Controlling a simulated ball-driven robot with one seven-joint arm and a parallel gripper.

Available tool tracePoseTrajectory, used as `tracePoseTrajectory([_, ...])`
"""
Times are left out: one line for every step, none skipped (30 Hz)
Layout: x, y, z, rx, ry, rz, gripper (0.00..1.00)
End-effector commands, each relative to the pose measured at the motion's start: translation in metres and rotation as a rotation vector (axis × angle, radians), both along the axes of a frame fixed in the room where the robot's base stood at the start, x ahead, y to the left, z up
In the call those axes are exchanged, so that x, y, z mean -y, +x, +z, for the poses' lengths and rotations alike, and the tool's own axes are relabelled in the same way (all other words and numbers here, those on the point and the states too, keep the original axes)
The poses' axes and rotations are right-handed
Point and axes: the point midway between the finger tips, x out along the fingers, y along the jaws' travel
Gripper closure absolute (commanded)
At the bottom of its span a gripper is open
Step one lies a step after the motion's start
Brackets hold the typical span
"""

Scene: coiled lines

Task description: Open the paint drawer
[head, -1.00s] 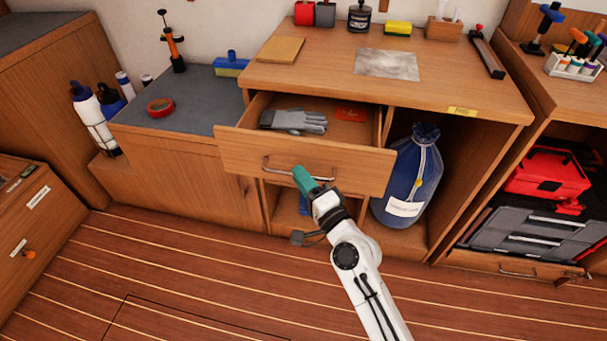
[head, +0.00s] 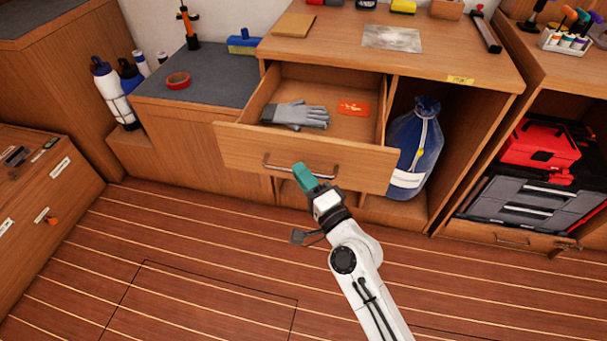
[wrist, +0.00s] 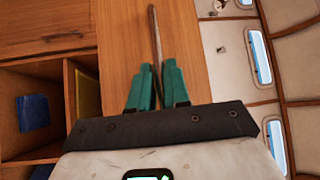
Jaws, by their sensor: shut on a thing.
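The wooden drawer (head: 240,151) under the workbench top stands pulled out, with its inside showing. A grey glove (head: 298,115) and a flat orange-red item (head: 354,108) lie in it. A metal bar handle (head: 280,169) runs across the drawer front. My gripper (head: 303,172), with green fingers, is at the handle and shut on it. In the wrist view, the green fingers (wrist: 157,85) close on both sides of the handle bar (wrist: 154,38), in front of the wooden drawer front (wrist: 120,45). The part of the handle between the fingertips is hidden.
A blue sack (head: 415,150) stands in the open bay right of the drawer. A red toolbox (head: 540,143) sits on grey cases farther right. A low grey-topped cabinet (head: 205,90) is at left. The planked floor (head: 200,250) in front is clear.

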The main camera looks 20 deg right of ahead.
Motion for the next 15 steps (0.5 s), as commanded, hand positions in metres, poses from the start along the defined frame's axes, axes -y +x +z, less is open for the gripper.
tracePoseTrajectory([0.001,-0.0006,-0.0021,-0.004,0.0,-0.002,1.0])
tracePoseTrajectory([0.001,-0.0006,-0.0022,-0.004,0.0,-0.002,1.0])
tracePoseTrajectory([0.0011,-0.0005,-0.0022,-0.004,0.0,-0.002,1.0])
tracePoseTrajectory([0.001,-0.0005,-0.0022,-0.004,0.0,-0.002,1.0])
tracePoseTrajectory([0.0011,-0.0005,-0.0022,-0.004,0.0,-0.002,1.0])
tracePoseTrajectory([0.0011,-0.0004,-0.0022,-0.004,0.0,-0.002,0.8])
tracePoseTrajectory([0.0011,-0.0004,-0.0022,-0.004,0.0,-0.002,0.77])
tracePoseTrajectory([0.001,-0.0005,-0.0021,-0.004,0.0,-0.002,0.74])
tracePoseTrajectory([0.0009,-0.0004,-0.0019,-0.003,0.0,-0.001,0.7])
tracePoseTrajectory([0.0009,-0.0003,-0.0017,-0.003,0.0,-0.001,0.67])
tracePoseTrajectory([0.0008,-0.0003,-0.0015,-0.003,0.0,-0.001,0.64])
tracePoseTrajectory([0.0007,-0.0002,-0.0013,-0.002,0.0,-0.001,0.62])
tracePoseTrajectory([0.0006,-0.0001,-0.0012,-0.002,0.0,-0.001,0.62])
tracePoseTrajectory([0.0006,-0.0002,-0.001,-0.002,0.0,-0.001,0.62])
tracePoseTrajectory([0.0005,-0.0001,-0.0009,-0.002,0.0,-0.001,0.62])
